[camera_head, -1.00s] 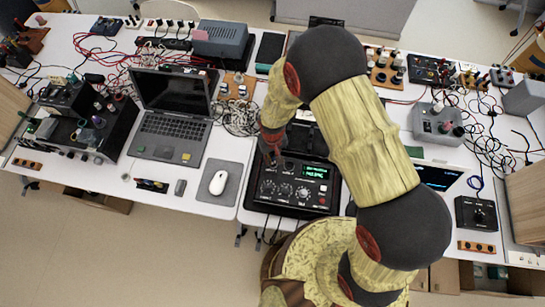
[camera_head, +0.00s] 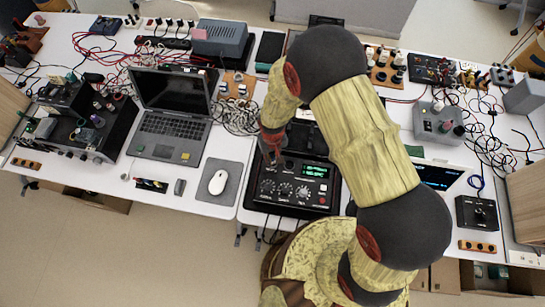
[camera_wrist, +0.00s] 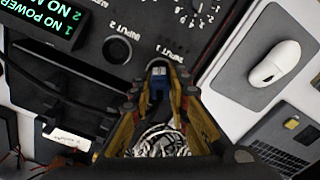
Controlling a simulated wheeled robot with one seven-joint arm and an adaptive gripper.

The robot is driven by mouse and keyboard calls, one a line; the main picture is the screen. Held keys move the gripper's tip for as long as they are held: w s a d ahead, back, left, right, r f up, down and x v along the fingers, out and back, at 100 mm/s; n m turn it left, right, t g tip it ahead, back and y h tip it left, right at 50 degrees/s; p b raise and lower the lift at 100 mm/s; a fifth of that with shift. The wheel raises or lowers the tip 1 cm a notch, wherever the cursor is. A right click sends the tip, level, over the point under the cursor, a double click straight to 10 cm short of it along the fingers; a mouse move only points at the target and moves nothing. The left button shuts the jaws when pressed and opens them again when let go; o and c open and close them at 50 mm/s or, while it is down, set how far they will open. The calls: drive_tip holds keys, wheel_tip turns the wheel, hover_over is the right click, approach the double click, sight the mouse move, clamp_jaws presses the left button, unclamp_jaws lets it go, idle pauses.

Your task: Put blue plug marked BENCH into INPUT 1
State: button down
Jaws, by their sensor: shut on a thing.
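My gripper (camera_wrist: 160,88) is shut on a blue plug (camera_wrist: 158,80), whose pale end shows between the fingertips in the wrist view. The plug is at the black device's panel (camera_wrist: 135,18), beside the INPUT 1 label. The INPUT 1 socket is hidden behind the plug and fingers, and I cannot tell whether the plug is in it. The open INPUT 2 socket (camera_wrist: 117,50) is to its left. In the head view my gripper (camera_head: 272,152) is over the upper left of the black device (camera_head: 285,200); the plug is not clear there. The BENCH marking is not readable.
The device's lit display (camera_head: 316,170) shows green text; the wrist view reads NO POWER (camera_wrist: 42,18). A white mouse (camera_head: 218,182) on a grey pad and a laptop (camera_head: 172,115) lie left. Coiled cables (camera_head: 238,117) lie behind. More equipment and cables crowd the right bench.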

sight(272, 156)
drive_tip(key=c, duration=1.6)
unclamp_jaws()
drive_tip(key=shift+r, duration=0.1)
wheel_tip(272, 156, up, 12)
drive_tip(key=shift+f, duration=0.1)
